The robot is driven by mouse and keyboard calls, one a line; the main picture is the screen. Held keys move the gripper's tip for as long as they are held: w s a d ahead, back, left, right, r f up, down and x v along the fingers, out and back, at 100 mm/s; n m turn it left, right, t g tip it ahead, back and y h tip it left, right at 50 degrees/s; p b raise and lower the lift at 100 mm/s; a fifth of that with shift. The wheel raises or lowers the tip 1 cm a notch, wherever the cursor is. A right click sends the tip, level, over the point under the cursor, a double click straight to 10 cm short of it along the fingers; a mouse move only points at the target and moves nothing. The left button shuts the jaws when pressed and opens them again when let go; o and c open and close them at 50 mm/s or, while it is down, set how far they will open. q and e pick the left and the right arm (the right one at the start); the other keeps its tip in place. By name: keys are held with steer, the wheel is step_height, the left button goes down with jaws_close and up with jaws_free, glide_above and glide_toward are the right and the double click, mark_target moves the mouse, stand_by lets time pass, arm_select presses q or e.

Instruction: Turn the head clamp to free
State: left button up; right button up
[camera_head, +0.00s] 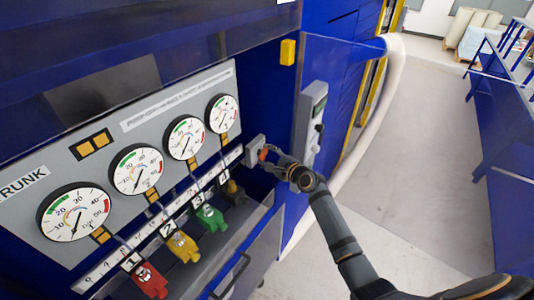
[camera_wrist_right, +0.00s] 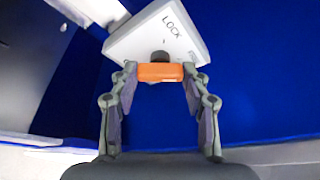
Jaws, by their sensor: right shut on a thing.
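The head clamp shows as an orange handle (camera_wrist_right: 160,72) on a dark round hub, in front of a light grey plate (camera_wrist_right: 170,30) marked LOCK. In the wrist view my right gripper (camera_wrist_right: 159,76) is shut on the orange handle, with one finger at each end. The handle lies nearly level across the picture, while the plate looks tilted. In the head view my right gripper (camera_head: 268,160) reaches the grey plate (camera_head: 255,150) at the right end of the gauge panel. Only a bit of orange shows there. My left gripper is not in view.
The gauge panel (camera_head: 70,160) carries several round dials. Below it are red (camera_head: 149,281), yellow (camera_head: 182,246) and green (camera_head: 210,217) handles. A grey control box (camera_head: 311,115) is mounted right of my gripper. Open floor (camera_head: 425,180) lies to the right, before a blue railing.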

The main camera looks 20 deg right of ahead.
steer(key=shift+m, duration=0.5)
steer(key=shift+g, duration=0.3)
steer(key=o, duration=1.2)
steer(key=shift+c, duration=0.2)
steer(key=v, duration=1.2)
